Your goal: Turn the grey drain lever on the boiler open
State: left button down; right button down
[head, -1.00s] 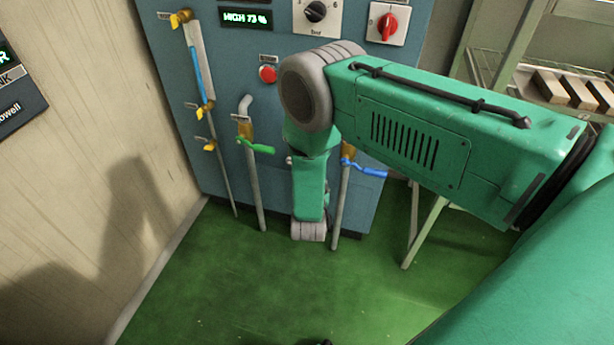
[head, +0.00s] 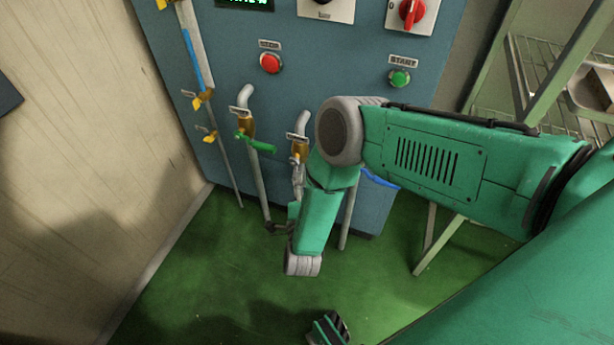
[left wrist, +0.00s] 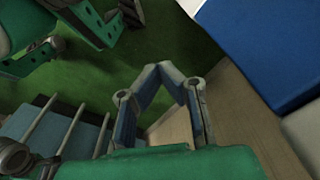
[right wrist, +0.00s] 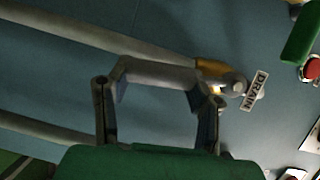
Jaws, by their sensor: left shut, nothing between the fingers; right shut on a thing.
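The blue boiler (head: 330,60) stands ahead with a row of valves. The drain valve (head: 299,150) is the brass middle one, with its grey lever (head: 297,178) hanging down along the pipe, partly hidden by my right arm. The right wrist view shows the DRAIN label (right wrist: 257,90), the brass valve body (right wrist: 210,72) and the grey lever (right wrist: 155,74). My right gripper (right wrist: 158,92) is shut on this lever, one finger towards each end. My left gripper (left wrist: 163,70) is shut and empty, away from the valves.
A green lever (head: 257,145) is on the valve to the left, and a blue lever (head: 380,178) is to the right, partly behind my arm. Red (head: 270,62) and green (head: 399,77) buttons sit above. A rack (head: 545,80) stands at right. The green floor (head: 210,270) is clear.

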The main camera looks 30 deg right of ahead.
jog(key=shift+w+a+f+m, duration=0.1)
jog(key=shift+a+f+m, duration=0.2)
jog(key=shift+m, duration=0.2)
jog(key=shift+a, duration=0.25)
jog(key=shift+w+b, duration=0.15)
jog(key=shift+b, duration=0.15)
jog(key=shift+d+f+m+h, duration=0.1)
jog(key=shift+d+m+h, duration=0.2)
jog(key=shift+m, duration=0.1)
jog(key=shift+a, duration=0.25)
jog(key=c, duration=0.8)
grip_release()
pick_arm(q)
jog(key=shift+w+a+f, duration=0.15)
jog(key=shift+a+f, duration=0.3)
jog(key=shift+f, duration=0.2)
pick_arm(e)
jog(key=shift+o, duration=0.2)
jog(key=shift+d, duration=0.1)
